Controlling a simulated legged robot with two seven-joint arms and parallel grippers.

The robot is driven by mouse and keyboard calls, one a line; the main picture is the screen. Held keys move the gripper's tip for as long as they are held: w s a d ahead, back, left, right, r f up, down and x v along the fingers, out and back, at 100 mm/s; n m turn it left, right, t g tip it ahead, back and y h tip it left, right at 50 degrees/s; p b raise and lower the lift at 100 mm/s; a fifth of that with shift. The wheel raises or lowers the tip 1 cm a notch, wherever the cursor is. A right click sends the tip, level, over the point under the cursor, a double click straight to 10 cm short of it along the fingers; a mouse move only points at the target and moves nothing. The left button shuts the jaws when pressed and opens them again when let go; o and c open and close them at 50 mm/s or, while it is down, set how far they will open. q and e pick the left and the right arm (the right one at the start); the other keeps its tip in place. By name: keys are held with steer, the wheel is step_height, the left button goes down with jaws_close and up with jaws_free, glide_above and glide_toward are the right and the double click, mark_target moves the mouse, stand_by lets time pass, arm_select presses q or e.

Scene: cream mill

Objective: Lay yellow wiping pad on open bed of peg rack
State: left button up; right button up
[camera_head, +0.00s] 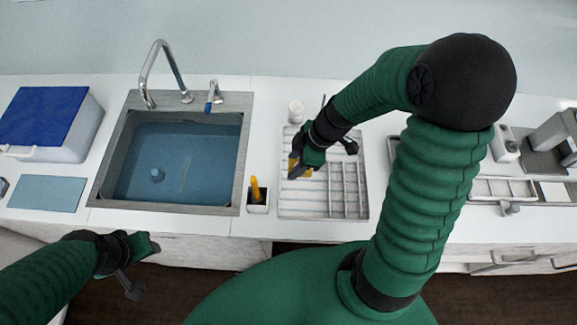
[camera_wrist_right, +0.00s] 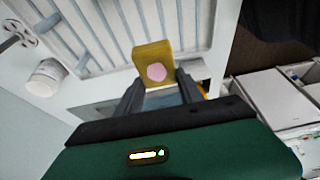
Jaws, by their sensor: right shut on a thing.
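My right gripper (camera_wrist_right: 160,92) is shut on the yellow wiping pad (camera_wrist_right: 153,55), which has a pink spot on its face. In the head view the pad (camera_head: 295,167) shows at the gripper's tip, over the left part of the white peg rack (camera_head: 350,214). The rack's left side is an open ribbed bed and its right side is divided into small cells. The wrist view shows the rack's ribs (camera_wrist_right: 115,25) behind the pad; I cannot tell whether the pad touches them. My left gripper (camera_head: 143,267) is empty, its fingers apart, in front of the counter's edge.
A sink (camera_head: 225,201) with a faucet is left of the rack. A small holder (camera_head: 258,206) with a yellow item stands between them. A white jar (camera_head: 296,111) stands behind the rack. A blue-lidded box (camera_head: 40,115) is far left, and trays (camera_head: 500,188) are right.

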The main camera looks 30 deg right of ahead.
mark_target(304, 176)
steer(key=s+f, duration=0.2)
steer(key=f, duration=0.1)
steer(key=d+f, duration=0.1)
steer(key=shift+s+f, duration=0.15)
steer(key=shift+s, duration=0.25)
steer(key=f, duration=0.4)
steer(key=shift+w+d+f, duration=0.15)
steer(key=shift+w+f, duration=0.05)
steer(key=shift+w, duration=0.2)
steer(key=shift+w+f, duration=0.1)
steer(key=shift+w, duration=0.15)
steer(key=shift+c, duration=0.7)
steer(key=shift+s+a+b, duration=0.2)
steer(key=shift+a+b, duration=0.1)
steer(key=shift+a, duration=0.05)
steer(key=shift+s+b, duration=0.1)
steer(key=shift+b, duration=0.2)
steer(key=o, duration=1.1)
steer(key=shift+c, duration=0.2)
steer(key=o, duration=0.4)
steer(key=shift+d+f, duration=0.1)
steer(key=shift+d, duration=0.15)
arm_select(q)
steer(key=shift+s+d+f, duration=0.1)
steer(key=shift+s+d, duration=0.2)
steer(key=shift+s, duration=0.25)
steer(key=shift+s+d, duration=0.3)
steer(key=shift+s, duration=0.25)
